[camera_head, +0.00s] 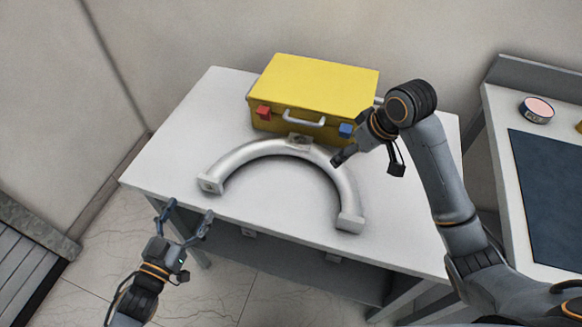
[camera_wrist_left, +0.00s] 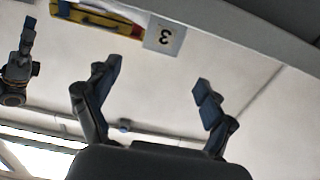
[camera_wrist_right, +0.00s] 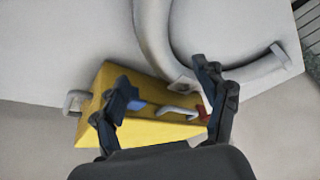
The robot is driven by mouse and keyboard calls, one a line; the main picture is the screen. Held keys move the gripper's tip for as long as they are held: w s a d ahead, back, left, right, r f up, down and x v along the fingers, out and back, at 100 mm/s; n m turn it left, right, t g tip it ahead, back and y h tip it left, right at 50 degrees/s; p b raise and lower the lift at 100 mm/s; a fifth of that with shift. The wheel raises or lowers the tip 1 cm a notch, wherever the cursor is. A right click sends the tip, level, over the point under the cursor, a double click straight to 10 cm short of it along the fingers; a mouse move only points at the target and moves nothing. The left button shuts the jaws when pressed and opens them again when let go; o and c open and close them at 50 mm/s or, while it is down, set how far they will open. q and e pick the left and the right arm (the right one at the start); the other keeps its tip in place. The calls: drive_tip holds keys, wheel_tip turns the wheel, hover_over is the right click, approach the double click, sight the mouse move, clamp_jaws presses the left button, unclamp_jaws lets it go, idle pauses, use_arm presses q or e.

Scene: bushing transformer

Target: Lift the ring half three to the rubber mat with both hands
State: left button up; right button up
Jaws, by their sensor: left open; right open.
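The ring half three (camera_head: 268,152), a silver half-ring, lies on the white table with its open side toward me. In the left wrist view its end plate (camera_wrist_left: 164,36) shows a "3". My left gripper (camera_head: 186,214) is open and empty, in front of the table edge near the left end of the ring half. My right gripper (camera_head: 370,162) is open above the table, by the right part of the arc and the toolbox. In the right wrist view the ring half (camera_wrist_right: 185,55) lies beyond its fingers (camera_wrist_right: 165,82). The dark blue rubber mat (camera_head: 550,190) lies on the right table.
A yellow toolbox (camera_head: 315,88) with a handle and red and blue latches stands just behind the arc. The white table (camera_head: 165,150) is clear at its left side. A gap separates it from the right table, where a round tin (camera_head: 537,109) sits behind the mat.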

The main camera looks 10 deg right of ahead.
sight(207, 181)
use_arm(q)
drive_tip(key=x, duration=1)
drive_tip(key=shift+w+d, duration=0.1)
drive_tip(key=shift+w, duration=0.1)
use_arm(e)
drive_tip(key=x, duration=1)
drive_tip(key=shift+w+f, duration=0.1)
drive_tip(key=shift+f, duration=0.1)
use_arm(q)
drive_tip(key=shift+c, duration=0.2)
use_arm(e)
drive_tip(key=shift+c, duration=0.2)
use_arm(q)
drive_tip(key=c, duration=1.4)
use_arm(e)
drive_tip(key=c, duration=1.4)
use_arm(q)
clamp_jaws()
use_arm(e)
clamp_jaws()
drive_tip(key=shift+r, duration=0.1)
